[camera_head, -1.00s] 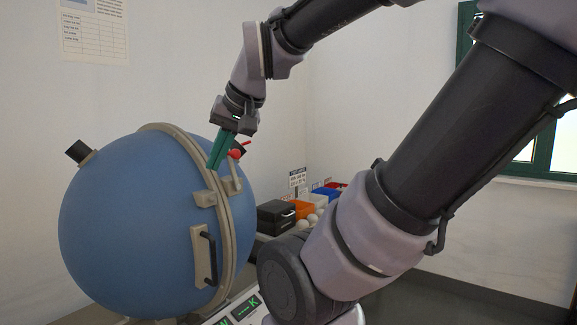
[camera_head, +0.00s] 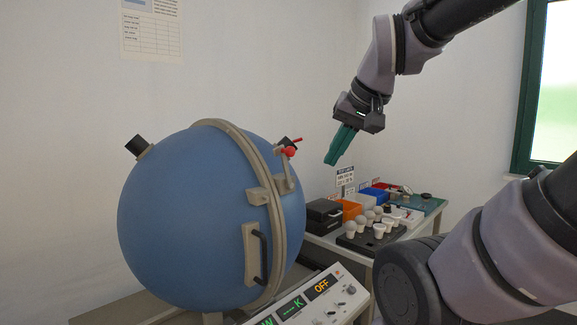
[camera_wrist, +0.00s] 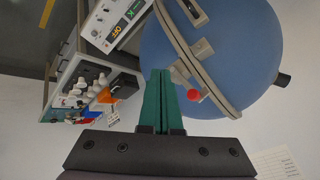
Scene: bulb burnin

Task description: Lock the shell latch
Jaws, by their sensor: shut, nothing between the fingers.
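The blue sphere shell (camera_head: 190,225) stands at the left in the head view, its beige rim flanges (camera_head: 268,215) together along the seam. The latch (camera_head: 285,170) sits on the rim at the upper right, a beige lever with a red knob (camera_head: 289,151) at its top end. The knob also shows in the wrist view (camera_wrist: 193,95). My gripper (camera_head: 332,163), with green fingers, is shut and empty. It is in the air to the right of the latch, apart from it. Whether the latch is fully engaged, I cannot tell.
A dark handle (camera_head: 262,257) is on the shell's front. A control panel (camera_head: 318,293) reading OFF stands in front of it. A bench behind holds a black box (camera_head: 323,214), a bulb tray (camera_head: 362,240) and coloured bins (camera_head: 352,209). The air around my gripper is clear.

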